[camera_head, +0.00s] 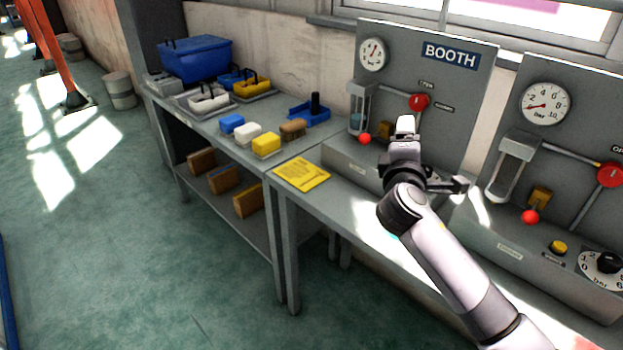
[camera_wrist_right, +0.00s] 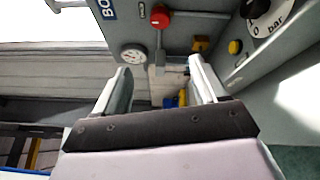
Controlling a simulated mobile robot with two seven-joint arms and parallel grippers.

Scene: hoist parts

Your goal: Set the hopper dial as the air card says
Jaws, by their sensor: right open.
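A yellow card with print (camera_head: 301,175) lies flat on the bench; its text is too small to read. A black dial knob on a white numbered plate (camera_head: 604,262) sits at the right edge of the head view, on the right-hand panel, whose name is not visible. My right gripper (camera_head: 406,130) is in front of the BOOTH panel (camera_head: 455,90), left of that dial. In the right wrist view its two fingers (camera_wrist_right: 162,85) are open with nothing gripped. That view also shows a black dial marked bar (camera_wrist_right: 265,14) on the BOOTH panel. My left gripper is not in view.
Each panel carries a gauge (camera_head: 545,104), a red valve knob (camera_head: 419,101) and a red ball (camera_head: 365,139). A yellow button (camera_head: 558,247) is beside the right-hand dial. Coloured blocks (camera_head: 248,133) and a blue box (camera_head: 196,58) stand on the left bench.

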